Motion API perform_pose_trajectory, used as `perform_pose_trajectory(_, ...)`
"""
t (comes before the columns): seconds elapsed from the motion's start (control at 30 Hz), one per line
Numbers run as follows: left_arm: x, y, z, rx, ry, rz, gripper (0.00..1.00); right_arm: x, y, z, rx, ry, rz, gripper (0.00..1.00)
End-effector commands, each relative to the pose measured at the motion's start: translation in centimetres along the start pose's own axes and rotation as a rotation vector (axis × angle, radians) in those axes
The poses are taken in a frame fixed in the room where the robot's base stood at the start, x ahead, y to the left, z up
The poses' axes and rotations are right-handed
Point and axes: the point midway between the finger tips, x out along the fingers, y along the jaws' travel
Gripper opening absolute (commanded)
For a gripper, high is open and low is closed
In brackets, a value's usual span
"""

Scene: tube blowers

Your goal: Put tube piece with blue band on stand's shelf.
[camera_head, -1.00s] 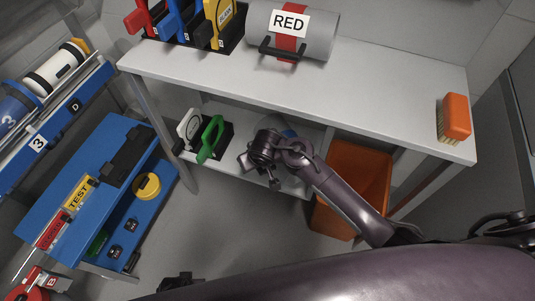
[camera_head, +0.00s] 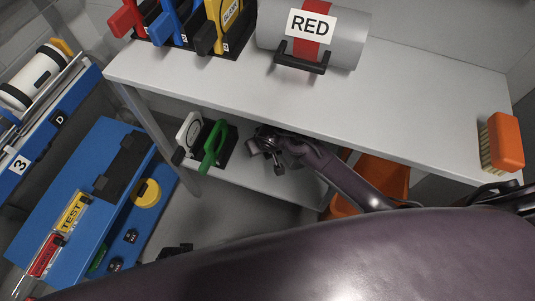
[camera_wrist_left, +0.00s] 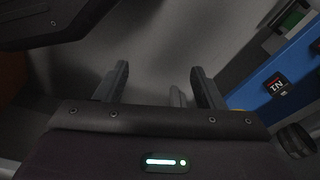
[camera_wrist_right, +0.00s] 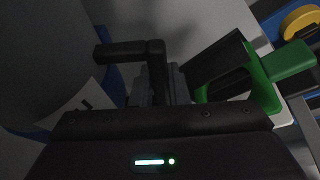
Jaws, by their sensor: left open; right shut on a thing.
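The tube piece shows in the right wrist view as a dim grey cylinder with a blue band (camera_wrist_right: 112,82), a white label and a black handle (camera_wrist_right: 130,52). My right gripper (camera_wrist_right: 157,88) is shut on that handle. In the head view the right gripper (camera_head: 268,150) is under the front edge of the white stand's top (camera_head: 400,110), above its lower shelf (camera_head: 285,186); the tube is hidden there. I cannot tell whether the tube touches the shelf. My left gripper (camera_wrist_left: 158,85) is open and empty, away from the stand.
A green-handled holder (camera_head: 214,148) and a white one (camera_head: 190,132) stand on the lower shelf, left of my right gripper. A grey RED tube (camera_head: 345,35) and an orange brush (camera_head: 505,140) are on top. An orange bin (camera_head: 380,180) is at right; a blue rack (camera_head: 60,190) at left.

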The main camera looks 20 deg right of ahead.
Motion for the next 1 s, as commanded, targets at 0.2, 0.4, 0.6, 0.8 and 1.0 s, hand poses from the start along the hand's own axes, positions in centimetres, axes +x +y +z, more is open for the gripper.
perform_pose_trajectory(0.2,-1.3,0.4,-1.0,0.007,-0.005,0.007,0.62,2.0,0.0,0.7,0.000,0.003,0.000,0.00)
perform_pose_trajectory(0.4,-3.4,0.8,-2.3,0.017,-0.011,0.015,0.62,4.6,-0.1,1.8,-0.001,0.003,0.000,0.00)
perform_pose_trajectory(0.6,-4.1,0.9,-2.5,0.020,-0.016,0.017,0.62,5.1,0.0,1.9,0.000,0.004,0.000,0.00)
perform_pose_trajectory(0.8,-4.1,0.9,-2.6,0.020,-0.016,0.017,0.62,5.2,-0.1,2.0,0.000,0.004,0.000,0.00)
perform_pose_trajectory(1.0,-4.4,1.0,-2.7,0.021,-0.016,0.017,0.62,5.4,-0.1,2.1,0.000,0.002,0.000,0.29)
